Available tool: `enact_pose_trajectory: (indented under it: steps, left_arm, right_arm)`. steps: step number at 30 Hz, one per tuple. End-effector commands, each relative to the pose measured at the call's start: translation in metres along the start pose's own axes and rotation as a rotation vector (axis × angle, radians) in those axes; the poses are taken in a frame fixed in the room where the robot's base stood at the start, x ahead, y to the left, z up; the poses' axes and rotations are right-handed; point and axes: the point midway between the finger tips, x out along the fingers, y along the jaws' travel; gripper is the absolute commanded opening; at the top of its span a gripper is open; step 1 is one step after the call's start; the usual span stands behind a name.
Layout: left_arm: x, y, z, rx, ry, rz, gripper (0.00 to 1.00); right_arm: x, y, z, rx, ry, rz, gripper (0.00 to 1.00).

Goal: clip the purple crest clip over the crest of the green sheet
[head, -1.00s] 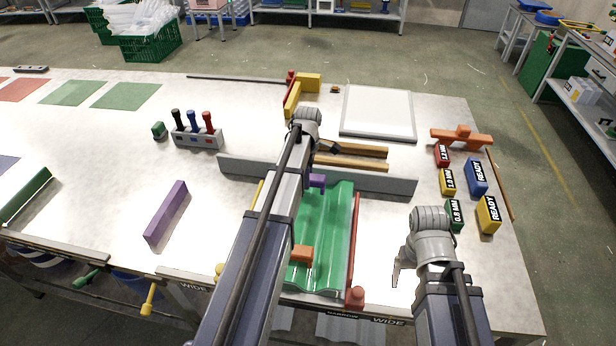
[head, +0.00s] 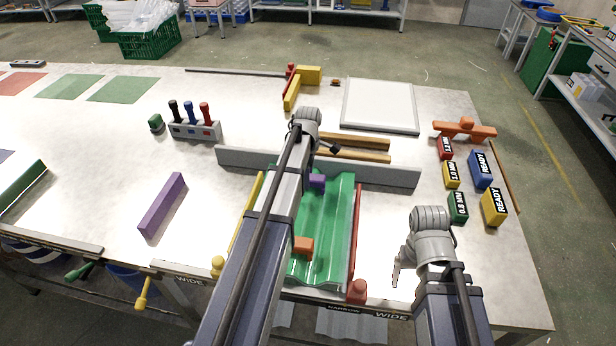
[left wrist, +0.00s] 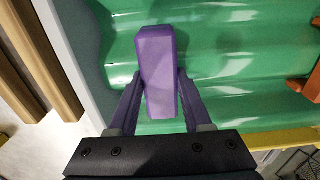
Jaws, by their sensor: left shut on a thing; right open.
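The purple crest clip (left wrist: 158,62) is between the two fingers of my left gripper (left wrist: 159,82), which is shut on it. In the head view the clip (head: 317,181) shows just right of my left forearm, at the far end of the green sheet (head: 328,225). In the left wrist view the clip is over the sheet's ridges (left wrist: 225,60); I cannot tell whether it touches them. My forearm hides the left fingers and the sheet's left part in the head view. My right gripper (head: 398,268) is open and empty, right of the sheet.
An orange block (head: 303,246) sits on the sheet's near part. A red bar (head: 355,235) and a yellow bar (head: 247,210) flank the sheet; a grey rail (head: 390,175) crosses behind it. A purple bar (head: 162,205) lies left, with clear table around it.

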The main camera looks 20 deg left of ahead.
Motion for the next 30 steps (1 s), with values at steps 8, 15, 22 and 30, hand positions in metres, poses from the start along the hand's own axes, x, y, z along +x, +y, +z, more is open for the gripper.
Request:
enact_pose_trajectory:
  steps: [8,15,22,30]
  left_arm:
    - [0.0034,0.0,0.0,0.0,0.0,0.0,0.51]
    - [0.0031,0.0,0.0,0.0,0.0,0.0,0.78]
    - [0.0031,0.0,0.0,0.0,0.0,0.0,0.84]
    - [-0.0042,0.0,0.0,0.0,0.0,0.0,0.84]
  right_arm:
    - [0.0034,-0.0003,-0.0002,0.0,0.0,0.0,0.84]
    - [0.0031,-0.0003,-0.0002,0.0,0.0,0.0,0.84]
    - [0.0031,-0.0003,-0.0002,0.0,0.0,0.0,0.84]
    - [-0.0042,0.0004,0.0002,0.0,0.0,0.0,0.84]
